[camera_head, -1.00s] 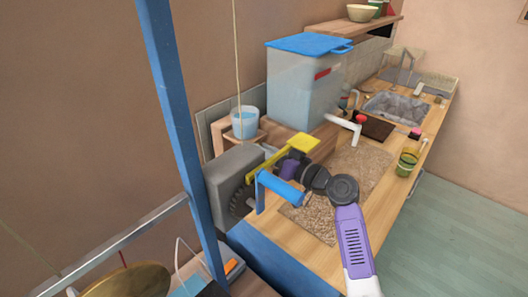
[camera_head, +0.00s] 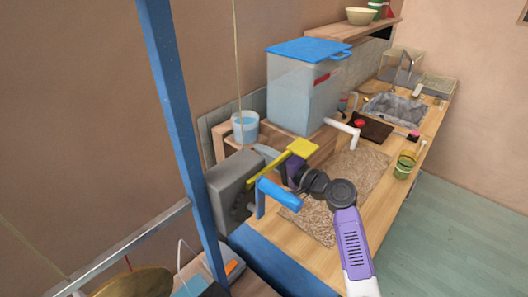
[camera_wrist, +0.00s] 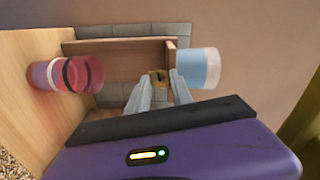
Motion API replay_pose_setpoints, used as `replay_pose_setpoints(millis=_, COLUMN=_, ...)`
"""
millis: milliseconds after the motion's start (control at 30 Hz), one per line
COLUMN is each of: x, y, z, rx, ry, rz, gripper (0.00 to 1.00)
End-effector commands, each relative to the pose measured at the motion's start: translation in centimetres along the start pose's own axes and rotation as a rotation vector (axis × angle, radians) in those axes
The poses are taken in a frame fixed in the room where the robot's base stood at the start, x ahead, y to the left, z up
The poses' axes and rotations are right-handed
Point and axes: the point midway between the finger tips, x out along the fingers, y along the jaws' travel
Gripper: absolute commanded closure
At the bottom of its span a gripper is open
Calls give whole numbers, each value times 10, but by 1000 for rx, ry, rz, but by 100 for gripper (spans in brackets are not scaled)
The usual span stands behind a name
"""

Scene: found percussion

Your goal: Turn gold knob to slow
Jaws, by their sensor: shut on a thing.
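The gold knob (camera_wrist: 158,77) is a small gold-brown block in the wrist view, in front of a wooden stand (camera_wrist: 120,50). My gripper (camera_wrist: 160,80) has its two grey fingers on either side of it, shut on it at the fingertips. The knob's markings are too small to read, so its setting cannot be told. In the head view my gripper (camera_head: 264,152) reaches left behind the yellow lever, towards the wooden stand under the bucket. The knob cannot be made out there.
A bucket of blue water (camera_head: 245,127) stands on the stand, close to my fingers. The yellow lever (camera_head: 302,149), blue handle (camera_head: 282,193) and grey machine (camera_head: 228,185) crowd the arm. A large clear tank (camera_head: 300,90) stands behind. A pink cylinder (camera_wrist: 65,74) shows left in the wrist view.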

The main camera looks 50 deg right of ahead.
Motion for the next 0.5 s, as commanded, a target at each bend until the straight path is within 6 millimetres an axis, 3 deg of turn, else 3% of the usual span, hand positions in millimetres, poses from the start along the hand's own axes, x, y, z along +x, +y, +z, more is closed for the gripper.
replay_pose_setpoints(millis=500, x=-1, y=1, z=-1, rx=203, ry=3, rz=2, gripper=100)
